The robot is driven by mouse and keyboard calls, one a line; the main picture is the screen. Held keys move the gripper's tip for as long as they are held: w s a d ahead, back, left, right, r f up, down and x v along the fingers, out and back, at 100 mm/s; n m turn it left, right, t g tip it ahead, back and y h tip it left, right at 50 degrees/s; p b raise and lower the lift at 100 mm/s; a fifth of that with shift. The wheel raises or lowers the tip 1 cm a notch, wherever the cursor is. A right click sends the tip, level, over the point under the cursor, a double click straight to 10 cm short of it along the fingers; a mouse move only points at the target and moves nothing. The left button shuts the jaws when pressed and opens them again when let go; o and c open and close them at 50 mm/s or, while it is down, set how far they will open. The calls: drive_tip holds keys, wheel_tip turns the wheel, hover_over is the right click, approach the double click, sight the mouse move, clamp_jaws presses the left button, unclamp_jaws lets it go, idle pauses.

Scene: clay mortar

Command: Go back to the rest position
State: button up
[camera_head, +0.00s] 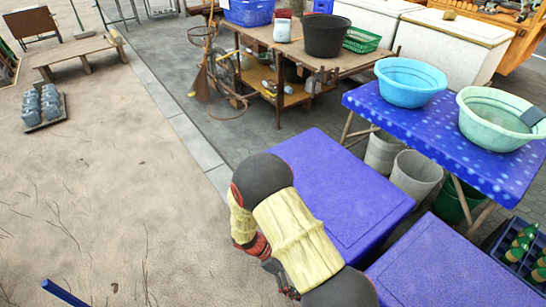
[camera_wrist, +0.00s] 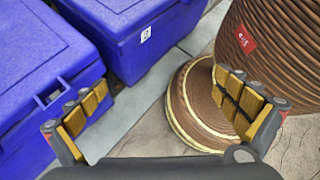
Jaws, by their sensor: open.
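My gripper (camera_wrist: 168,100) is open in the wrist view, its two yellow-padded fingers wide apart with nothing held between them. In the head view my gripper (camera_head: 278,277) is partly hidden by my bent arm, low in the middle, left of the blue boxes. Through the open fingers I see pale paving and a round brown coiled object (camera_wrist: 190,112) beyond the right finger. No object is in contact with the fingers as far as I can tell.
Two blue lidded boxes (camera_head: 345,190) (camera_head: 455,270) stand beside my arm. A brown ribbed cylinder with a red label (camera_wrist: 265,45) rises at the wrist view's right. A blue table (camera_head: 430,125) bears two basins. Sandy ground (camera_head: 100,180) at the left is largely clear.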

drive_tip(key=s+d+r+m+t+y+p, duration=0.1)
drive_tip(key=r+m, duration=0.4)
drive_tip(key=r, duration=1.1)
drive_tip(key=s+d+r+m+t+y+p, duration=0.2)
drive_tip(key=s+d+r+m+t+y, duration=0.2)
drive_tip(key=r, duration=1.2)
drive_tip(key=s+d+r+m+t+y+p, duration=0.2)
drive_tip(key=r+m, duration=0.5)
drive_tip(key=r, duration=0.9)
drive_tip(key=s+d+t+y, duration=0.1)
drive_tip(key=s+t+y, duration=0.1)
drive_tip(key=s, duration=0.1)
drive_tip(key=shift+r+y, duration=0.15)
drive_tip(key=shift+y, duration=0.25)
drive_tip(key=shift+s+d, duration=0.1)
drive_tip(key=shift+s, duration=0.05)
